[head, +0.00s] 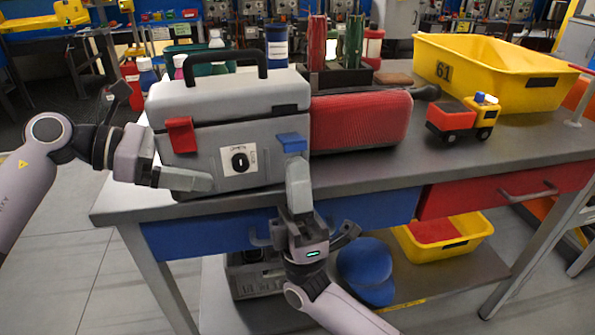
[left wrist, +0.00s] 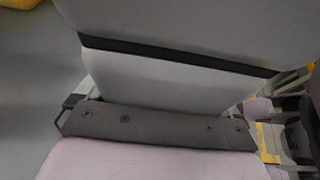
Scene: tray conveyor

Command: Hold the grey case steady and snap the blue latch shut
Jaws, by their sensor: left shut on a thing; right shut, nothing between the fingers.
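The grey case (head: 222,108) with a black handle stands upright at the left front of the workbench. Its blue latch (head: 291,142) is at the front right, near the lid seam, and seems to stick out a little. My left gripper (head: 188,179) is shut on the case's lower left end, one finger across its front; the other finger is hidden. The left wrist view shows the case wall (left wrist: 175,78) and its dark seam close up. My right gripper (head: 297,163) is shut and empty, pointing up just below the blue latch; whether it touches the latch is unclear.
A red latch (head: 181,135) is at the case's front left. A toy truck (head: 463,117) and a yellow bin (head: 490,70) stand farther right. Bottles and racks stand behind. Clear bench lies in front of the truck.

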